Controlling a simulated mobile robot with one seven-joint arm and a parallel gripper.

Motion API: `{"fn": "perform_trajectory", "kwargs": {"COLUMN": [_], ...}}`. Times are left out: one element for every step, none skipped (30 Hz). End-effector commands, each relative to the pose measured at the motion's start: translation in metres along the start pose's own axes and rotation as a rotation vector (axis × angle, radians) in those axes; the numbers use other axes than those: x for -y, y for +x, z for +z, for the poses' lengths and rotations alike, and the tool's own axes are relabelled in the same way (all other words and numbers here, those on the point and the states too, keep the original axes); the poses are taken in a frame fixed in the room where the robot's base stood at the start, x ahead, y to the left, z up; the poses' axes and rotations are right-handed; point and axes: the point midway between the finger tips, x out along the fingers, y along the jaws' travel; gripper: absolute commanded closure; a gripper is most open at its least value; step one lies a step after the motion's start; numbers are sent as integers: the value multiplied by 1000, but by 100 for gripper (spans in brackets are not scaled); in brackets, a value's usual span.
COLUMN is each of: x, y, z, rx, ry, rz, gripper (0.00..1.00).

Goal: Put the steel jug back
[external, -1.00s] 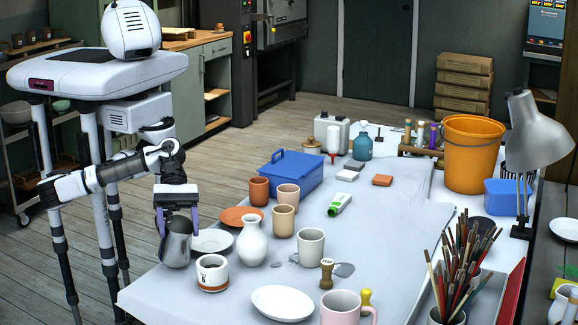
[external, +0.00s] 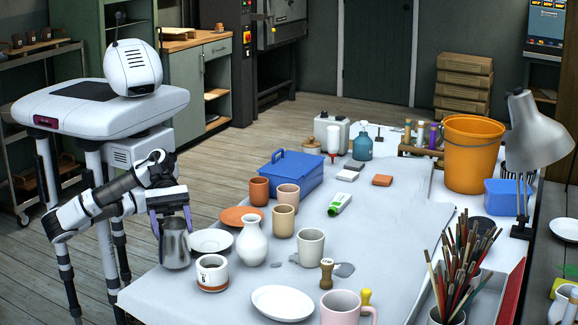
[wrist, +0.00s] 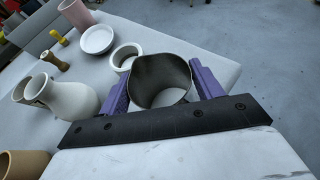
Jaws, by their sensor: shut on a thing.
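The steel jug (external: 175,246) is a grey metal vessel near the left edge of the table in the external view. My gripper (external: 171,218) has its purple fingers on both sides of the jug and is shut on it. The jug is upright; I cannot tell whether its base touches the table. In the wrist view, the jug's open dark mouth (wrist: 161,80) sits between the fingers of my gripper (wrist: 160,88). The jug's lower part is hidden there.
Close to the jug stand a white dish (external: 211,240), a white mug with a brown band (external: 212,275) and a white vase (external: 252,243). A white oval plate (external: 283,303) lies nearer the front. The table's left edge is just beside the jug.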

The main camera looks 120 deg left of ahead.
Motion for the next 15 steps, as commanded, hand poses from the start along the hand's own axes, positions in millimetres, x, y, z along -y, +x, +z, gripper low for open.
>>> {"fn": "perform_trajectory", "kwargs": {"x": [1, 1, 2, 2, 2, 2, 3, 3, 3, 3, 3, 3, 3, 4, 4], "y": [1, 1, 0, 0, -1, -2, -2, -2, -3, -3, -3, -3, -3, -4, -4], "z": [-4, -4, -4, -4, -4, -4, -4, -4, -4, -3, -3, -3, -3, -3, -2], "rx": [12, 19, 25, 30, 34, 39, 42, 45, 48, 49, 50, 51, 52, 52, 53], "ry": [8, 11, 15, 18, 21, 24, 26, 28, 29, 30, 31, 32, 32, 32, 32], "rz": [4, 6, 8, 9, 11, 12, 13, 14, 15, 16, 16, 16, 17, 17, 17], "gripper": [97, 97, 97, 97, 97, 97, 97, 97, 97, 97, 97, 97, 97, 97, 97]}}
